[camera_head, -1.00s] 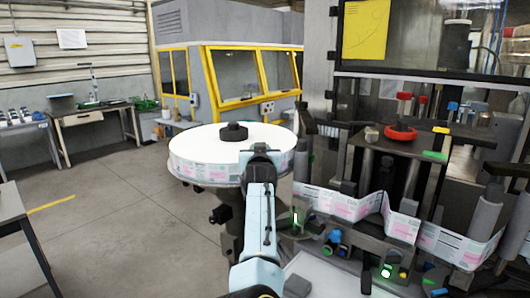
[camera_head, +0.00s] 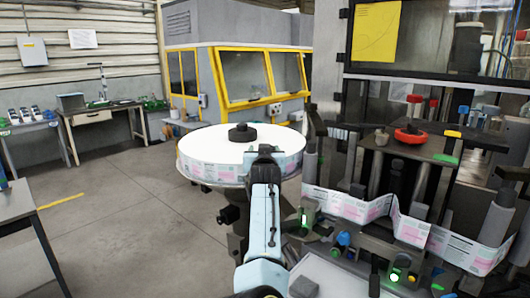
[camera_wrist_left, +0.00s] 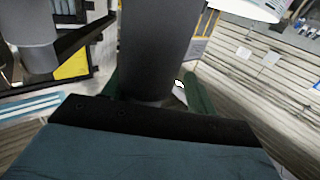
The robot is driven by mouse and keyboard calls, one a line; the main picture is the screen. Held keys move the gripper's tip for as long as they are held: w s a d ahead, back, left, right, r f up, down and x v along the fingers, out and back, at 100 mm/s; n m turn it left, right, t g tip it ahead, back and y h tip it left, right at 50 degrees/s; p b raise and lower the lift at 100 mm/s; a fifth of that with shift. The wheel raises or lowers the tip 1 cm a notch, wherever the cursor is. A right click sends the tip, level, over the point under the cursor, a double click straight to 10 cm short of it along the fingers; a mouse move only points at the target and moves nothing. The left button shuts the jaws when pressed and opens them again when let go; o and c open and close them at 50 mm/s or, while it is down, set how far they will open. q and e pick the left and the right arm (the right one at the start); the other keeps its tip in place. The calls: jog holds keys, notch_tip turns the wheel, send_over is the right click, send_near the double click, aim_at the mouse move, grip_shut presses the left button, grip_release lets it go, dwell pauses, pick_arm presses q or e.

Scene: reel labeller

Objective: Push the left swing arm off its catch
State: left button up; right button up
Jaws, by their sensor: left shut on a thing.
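My left gripper (camera_wrist_left: 152,92) shows in the left wrist view, with a dark green finger on each side of a dark grey upright cylinder (camera_wrist_left: 155,45). It is shut on this cylinder. In the head view my light blue arm link rises in front of the reel, and the fingers cannot be made out. A grey upright roller (camera_head: 310,160) stands just right of the white-topped label reel (camera_head: 205,140). I cannot tell which part is the left swing arm, and its catch cannot be made out. My right gripper is not in view.
The label web (camera_head: 345,206) runs in folds to the right of my arm. The machine's dark top plate (camera_head: 405,143) carries a red ring knob (camera_head: 410,135). A green lamp (camera_head: 395,277) glows low in front. The floor at left is open up to a grey table (camera_head: 25,220).

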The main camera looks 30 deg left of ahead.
pick_arm(q)
jog(key=shift+a, duration=0.2)
notch_tip(320, 180, up, 10)
jog(key=b, duration=0.1)
jog(key=shift+d, duration=0.2)
jog(key=shift+f, duration=0.1)
dwell(0.4)
